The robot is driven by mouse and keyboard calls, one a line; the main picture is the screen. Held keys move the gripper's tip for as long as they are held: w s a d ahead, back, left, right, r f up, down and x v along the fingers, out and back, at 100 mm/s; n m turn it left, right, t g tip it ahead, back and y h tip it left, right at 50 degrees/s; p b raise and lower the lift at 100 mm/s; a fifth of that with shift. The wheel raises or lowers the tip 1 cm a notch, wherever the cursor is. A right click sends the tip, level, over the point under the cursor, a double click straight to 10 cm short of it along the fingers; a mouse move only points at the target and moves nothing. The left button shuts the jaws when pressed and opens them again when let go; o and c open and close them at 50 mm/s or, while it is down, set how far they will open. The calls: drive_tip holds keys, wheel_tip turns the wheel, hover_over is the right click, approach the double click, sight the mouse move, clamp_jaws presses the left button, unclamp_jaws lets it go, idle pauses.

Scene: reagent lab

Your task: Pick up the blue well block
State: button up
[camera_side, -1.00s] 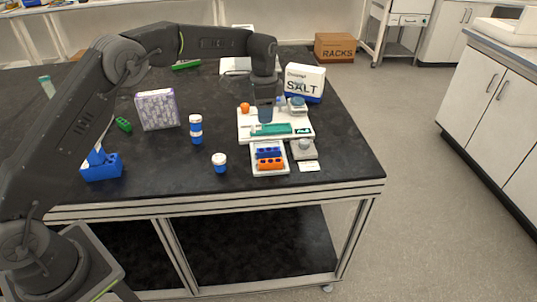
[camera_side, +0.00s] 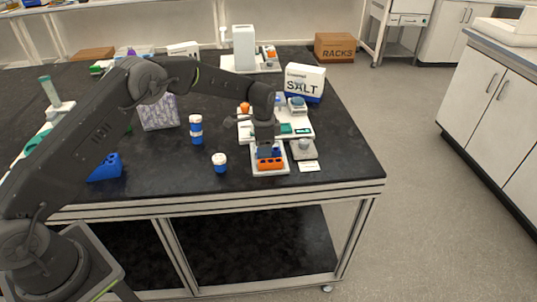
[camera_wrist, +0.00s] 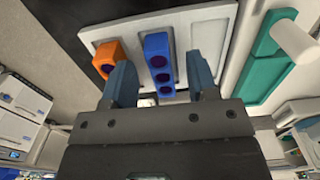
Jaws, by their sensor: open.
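In the side view my gripper (camera_side: 265,151) points down over the tray (camera_side: 286,165), hiding much of the blue block. The orange block (camera_side: 270,164) shows in front. I cannot tell how far above the blue block the fingertips are.
A white board with a green block (camera_side: 302,130) lies behind the tray. A small grey scale (camera_side: 304,150) stands close on the right. A white-capped blue jar (camera_side: 220,163) and a taller bottle (camera_side: 196,129) stand left. The black bench is clear around the front.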

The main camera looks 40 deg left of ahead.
drive_tip(key=shift+f, duration=0.35)
clamp_jaws()
idle(0.3)
